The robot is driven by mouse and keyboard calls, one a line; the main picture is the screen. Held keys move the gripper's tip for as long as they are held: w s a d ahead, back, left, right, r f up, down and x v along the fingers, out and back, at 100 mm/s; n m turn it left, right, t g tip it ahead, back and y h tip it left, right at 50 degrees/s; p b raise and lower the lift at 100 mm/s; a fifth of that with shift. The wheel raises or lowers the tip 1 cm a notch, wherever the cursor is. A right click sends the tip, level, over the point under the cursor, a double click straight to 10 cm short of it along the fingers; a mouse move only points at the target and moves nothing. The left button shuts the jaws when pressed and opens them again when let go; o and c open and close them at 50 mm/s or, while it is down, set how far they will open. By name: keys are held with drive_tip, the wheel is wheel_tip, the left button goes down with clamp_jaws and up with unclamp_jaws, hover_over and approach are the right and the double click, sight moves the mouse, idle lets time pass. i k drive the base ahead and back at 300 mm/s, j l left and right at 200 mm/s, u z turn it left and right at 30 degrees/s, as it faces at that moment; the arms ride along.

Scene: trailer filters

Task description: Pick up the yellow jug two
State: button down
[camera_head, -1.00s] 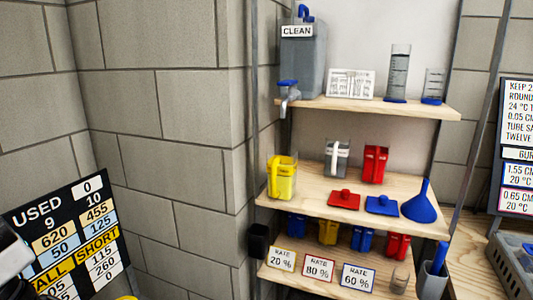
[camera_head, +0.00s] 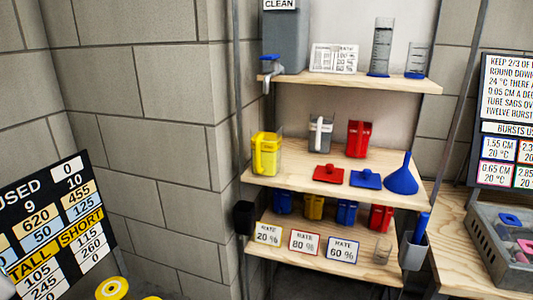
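A yellow jug (camera_head: 265,154) stands upright at the left end of the middle shelf (camera_head: 300,180). It has a yellow handle on its front and a clear upper rim. A grey jug (camera_head: 320,133) and a red jug (camera_head: 359,139) stand behind it to the right on the same shelf. Another yellow item (camera_head: 313,207) is on the lower shelf, partly hidden under the middle shelf.
Red and blue lids (camera_head: 328,174) and a blue funnel (camera_head: 402,176) lie right of the jug. A tank with a tap (camera_head: 271,68) is above. Rate cards (camera_head: 304,242) front the lower shelf. A grey crate (camera_head: 480,232) is at right. A block wall stands at left.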

sight(265, 138)
drive_tip(key=i, duration=0.9)
